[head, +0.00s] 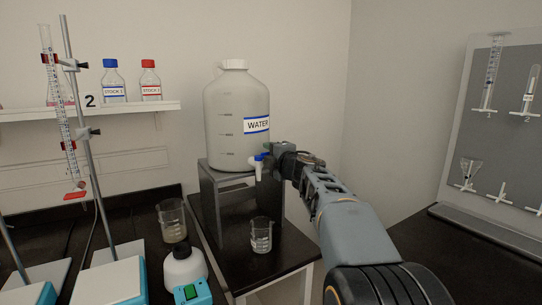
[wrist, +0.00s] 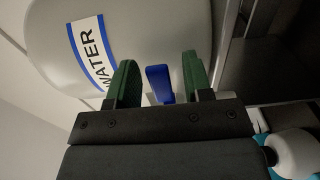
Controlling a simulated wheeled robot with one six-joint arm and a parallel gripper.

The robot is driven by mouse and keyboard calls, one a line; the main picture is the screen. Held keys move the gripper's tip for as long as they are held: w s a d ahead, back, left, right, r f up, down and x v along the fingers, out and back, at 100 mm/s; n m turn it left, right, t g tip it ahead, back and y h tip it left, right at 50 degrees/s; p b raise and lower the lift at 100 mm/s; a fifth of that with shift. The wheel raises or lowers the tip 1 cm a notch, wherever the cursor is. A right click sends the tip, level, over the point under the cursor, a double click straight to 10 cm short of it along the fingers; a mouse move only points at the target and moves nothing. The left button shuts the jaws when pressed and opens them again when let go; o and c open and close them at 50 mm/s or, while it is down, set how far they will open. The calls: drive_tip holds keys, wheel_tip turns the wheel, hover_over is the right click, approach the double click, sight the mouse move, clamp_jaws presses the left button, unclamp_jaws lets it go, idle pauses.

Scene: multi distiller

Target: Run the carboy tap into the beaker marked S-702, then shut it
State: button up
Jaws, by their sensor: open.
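The white carboy (head: 236,112) labelled WATER stands on a dark raised stand (head: 228,210). Its tap (head: 258,173) is white with a blue handle (head: 263,156). My gripper (head: 272,150) is at the tap from the right. In the wrist view my green fingers (wrist: 160,70) are open, one on either side of the blue handle (wrist: 159,84), with gaps visible. A small glass beaker (head: 261,236) stands on the black surface below the tap. Its marking is too small to read, and its contents are unclear. No stream from the spout is visible.
A larger beaker (head: 172,221) stands left of the stand, near a white wash bottle (head: 184,266) and a teal-and-white device (head: 192,293). A burette stand (head: 90,150) is at the left. Stock bottles (head: 114,82) sit on a shelf (head: 90,110). A glassware pegboard (head: 500,130) is at right.

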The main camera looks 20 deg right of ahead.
clamp_jaws()
drive_tip(key=shift+s+h, duration=0.1)
drive_tip(key=shift+h, duration=0.2)
drive_tip(key=shift+s+a+m+g+h+b, duration=0.1)
drive_tip(key=shift+s+m+g+h+b, duration=0.35)
drive_tip(key=shift+m+h+b, duration=1.2)
drive_tip(key=shift+s+a+m+g+h+b, duration=0.1)
drive_tip(key=shift+s+m+g+h+b, duration=0.3)
drive_tip(key=shift+m+h+b, duration=1)
drive_tip(key=shift+s+a+m+g+h+b, duration=0.1)
drive_tip(key=shift+s+m+g+h+b, duration=0.55)
drive_tip(key=shift+h+b, duration=1.45)
drive_tip(key=shift+w+m+h+p, duration=0.2)
drive_tip(key=shift+m+h+p, duration=0.2)
drive_tip(key=shift+h, duration=0.25)
